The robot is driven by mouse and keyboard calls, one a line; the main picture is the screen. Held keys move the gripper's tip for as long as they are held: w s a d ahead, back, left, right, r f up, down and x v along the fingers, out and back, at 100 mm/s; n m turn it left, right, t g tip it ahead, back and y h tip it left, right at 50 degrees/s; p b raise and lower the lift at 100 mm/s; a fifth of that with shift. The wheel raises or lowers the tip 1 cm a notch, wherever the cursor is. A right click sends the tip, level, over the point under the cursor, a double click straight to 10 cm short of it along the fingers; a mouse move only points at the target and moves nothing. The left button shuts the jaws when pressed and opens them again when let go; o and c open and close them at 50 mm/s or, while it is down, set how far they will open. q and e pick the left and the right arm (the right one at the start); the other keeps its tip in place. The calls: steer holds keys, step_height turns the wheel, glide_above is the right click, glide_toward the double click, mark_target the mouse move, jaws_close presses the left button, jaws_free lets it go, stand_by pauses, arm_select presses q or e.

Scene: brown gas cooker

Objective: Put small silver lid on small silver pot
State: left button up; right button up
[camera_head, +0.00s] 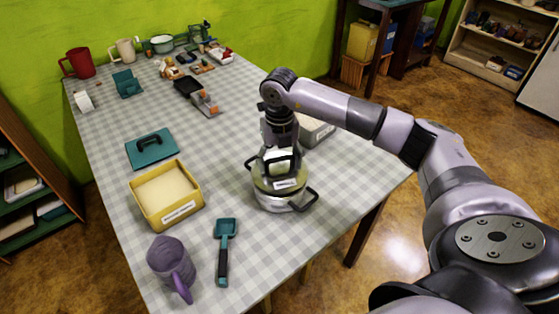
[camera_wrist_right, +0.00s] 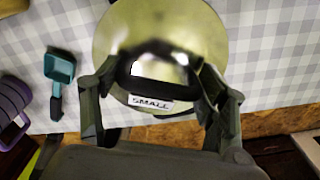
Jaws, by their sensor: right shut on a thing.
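The small silver pot (camera_head: 284,203) stands on the table near its right side, with dark handles at its upper left and lower right. The small silver lid (camera_head: 268,183) is over the pot's mouth; I cannot tell whether it rests on the rim or is slightly above it. My right gripper (camera_head: 279,158) points down from above, shut on the lid's dark handle. In the right wrist view the lid (camera_wrist_right: 120,38) looks round and shiny, with a "SMALL" label, between my right gripper's fingers (camera_wrist_right: 156,84). The lid hides the pot's inside. My left gripper is not in view.
A grey box (camera_head: 318,132) is behind my gripper. Several items crowd the far end. The checked tablecloth's middle is clear.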

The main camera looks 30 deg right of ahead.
mark_target(280, 158)
steer(key=shift+f+b, duration=0.7)
steer(key=shift+f, duration=0.35)
steer(key=o, duration=1.3)
steer(key=shift+r, duration=0.25)
step_height(280, 158, up, 12)
steer(key=shift+f, duration=0.2)
steer(key=shift+f, duration=0.1)
